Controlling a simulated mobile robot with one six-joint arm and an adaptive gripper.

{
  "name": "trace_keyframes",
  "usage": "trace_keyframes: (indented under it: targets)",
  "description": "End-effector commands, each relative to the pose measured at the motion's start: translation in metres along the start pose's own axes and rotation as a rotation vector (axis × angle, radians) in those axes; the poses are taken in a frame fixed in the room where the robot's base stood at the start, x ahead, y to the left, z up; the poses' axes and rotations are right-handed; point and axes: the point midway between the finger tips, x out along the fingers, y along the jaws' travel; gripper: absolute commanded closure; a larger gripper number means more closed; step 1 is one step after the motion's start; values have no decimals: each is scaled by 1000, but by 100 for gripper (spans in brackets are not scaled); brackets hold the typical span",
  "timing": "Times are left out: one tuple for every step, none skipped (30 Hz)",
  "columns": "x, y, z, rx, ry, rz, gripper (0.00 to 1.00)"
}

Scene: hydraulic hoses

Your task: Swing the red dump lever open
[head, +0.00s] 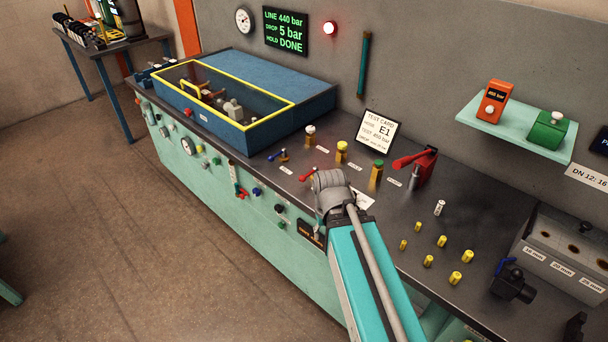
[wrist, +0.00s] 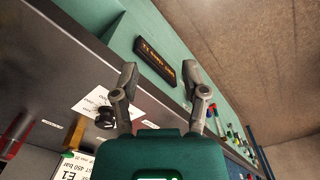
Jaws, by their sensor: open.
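A small red lever (head: 308,174) shows in the head view on the bench top near its front edge, just left of my arm's end. Part of its base is hidden by my grey wrist joint. It lies at a slant; I cannot tell its exact angle. I cannot make it out in the wrist view. My gripper (wrist: 162,80) shows in the wrist view with its two grey fingers wide apart and nothing between them, over the bench's front edge. In the head view the fingers are hidden behind my wrist.
A blue-handled valve (head: 283,155) stands left of the red lever. Posts with white, yellow (head: 342,152) and green (head: 377,165) caps stand behind. A blue box (head: 300,122) fills the bench's left.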

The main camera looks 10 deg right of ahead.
Motion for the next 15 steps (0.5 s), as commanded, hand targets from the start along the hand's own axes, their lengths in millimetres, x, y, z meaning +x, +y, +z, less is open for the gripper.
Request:
trace_keyframes:
  targets:
    - [0, 0, 0, 0, 0, 0, 43]
    - [0, 0, 0, 0, 0, 0, 43]
    - [0, 0, 0, 0, 0, 0, 43]
    - [0, 0, 0, 0, 0, 0, 43]
    - [0, 0, 0, 0, 0, 0, 43]
    - [0, 0, 0, 0, 0, 0, 43]
    - [0, 0, 0, 0, 0, 0, 43]
    - [0, 0, 0, 0, 0, 0, 43]
    - [0, 0, 0, 0, 0, 0, 43]
    - [0, 0, 0, 0, 0, 0, 41]
    - [0, 0, 0, 0, 0, 0, 35]
    - [0, 0, 0, 1, 0, 1, 28]
    - [1, 0, -1, 3, 0, 3, 27]
    - [2, 0, -1, 5, 0, 6, 27]
    - [3, 0, -2, 10, 0, 12, 27]
